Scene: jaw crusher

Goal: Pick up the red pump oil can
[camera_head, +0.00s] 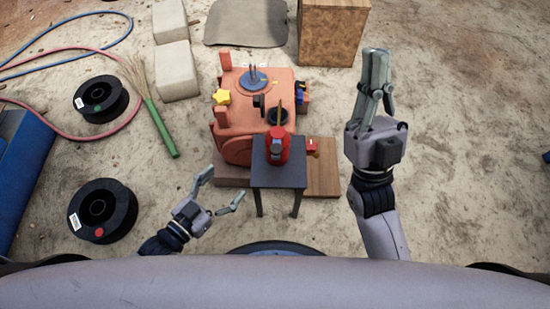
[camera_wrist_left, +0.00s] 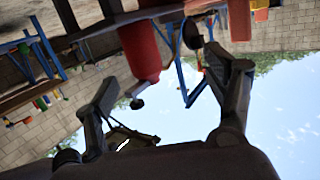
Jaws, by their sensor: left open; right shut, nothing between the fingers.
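The red pump oil can (camera_head: 277,150) stands upright on a small dark table (camera_head: 279,177) in the head view. My left gripper (camera_head: 222,182) is open and empty, left of the table and apart from the can. In the left wrist view, which looks upside down, a red body that appears to be the can (camera_wrist_left: 140,50) shows beyond the open fingers of my left gripper (camera_wrist_left: 165,75), nearer the left finger. My right gripper (camera_head: 374,84) is shut and empty, raised to the right of the table.
The orange jaw crusher (camera_head: 240,120) stands right behind the table, on a wooden base (camera_head: 322,180). Black spools (camera_head: 100,208), a green-handled broom (camera_head: 161,128) and pale blocks (camera_head: 176,70) lie left. A wooden box (camera_head: 333,35) stands behind. Bare ground is free at right.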

